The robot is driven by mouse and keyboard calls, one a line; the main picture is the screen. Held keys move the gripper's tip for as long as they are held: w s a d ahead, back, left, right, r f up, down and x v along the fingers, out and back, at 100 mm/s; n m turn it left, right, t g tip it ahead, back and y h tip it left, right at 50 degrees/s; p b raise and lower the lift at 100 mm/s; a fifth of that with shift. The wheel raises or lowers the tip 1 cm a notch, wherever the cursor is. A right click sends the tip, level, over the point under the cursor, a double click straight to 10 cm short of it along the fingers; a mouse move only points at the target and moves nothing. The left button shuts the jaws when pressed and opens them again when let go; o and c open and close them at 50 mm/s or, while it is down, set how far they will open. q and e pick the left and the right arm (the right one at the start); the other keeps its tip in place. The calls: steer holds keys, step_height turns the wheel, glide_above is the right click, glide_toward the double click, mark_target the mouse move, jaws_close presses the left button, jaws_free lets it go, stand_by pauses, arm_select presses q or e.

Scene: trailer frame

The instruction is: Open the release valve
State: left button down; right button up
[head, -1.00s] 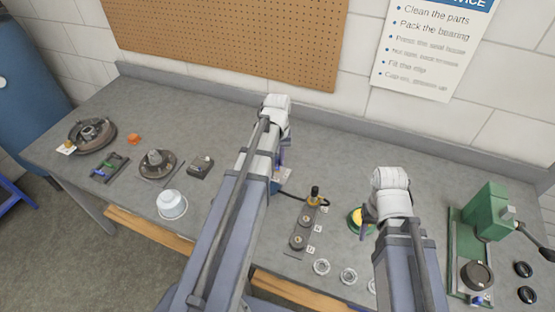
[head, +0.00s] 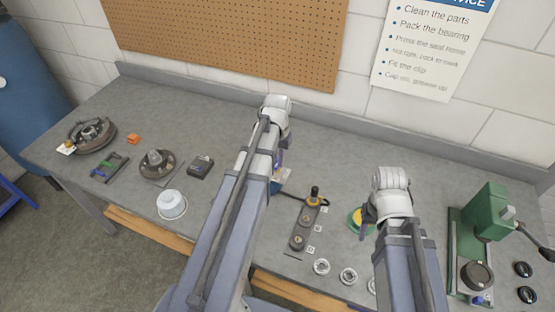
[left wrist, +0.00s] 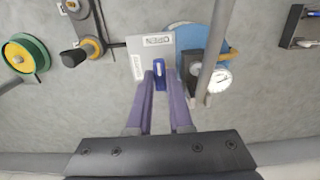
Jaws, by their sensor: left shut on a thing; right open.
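The release valve's small blue lever (left wrist: 159,84) stands at a grey plate (left wrist: 150,45) with a white label reading OPEN (left wrist: 158,40). A second white label is at the plate's left edge. My left gripper (left wrist: 159,74) is shut on the blue lever, its purple fingers on both sides of it. In the head view my left arm hides most of the valve; only a bit of blue (head: 275,187) shows below the wrist. My right gripper (head: 366,228) is open and empty over the bench at the right, near a yellow-green round part (head: 355,218).
A tool with a black handle (head: 314,192) stands by a plate of round parts. A green press (head: 487,212) stands at the right; hub parts (head: 158,164) and a white cup (head: 172,204) lie left.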

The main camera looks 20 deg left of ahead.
mark_target(277, 163)
arm_select(q)
steer(key=c, duration=0.8)
jaws_free()
steer(key=shift+r, duration=0.1)
step_height(277, 163, up, 8)
steer(key=p, duration=0.8)
steer(key=shift+f, duration=0.2)
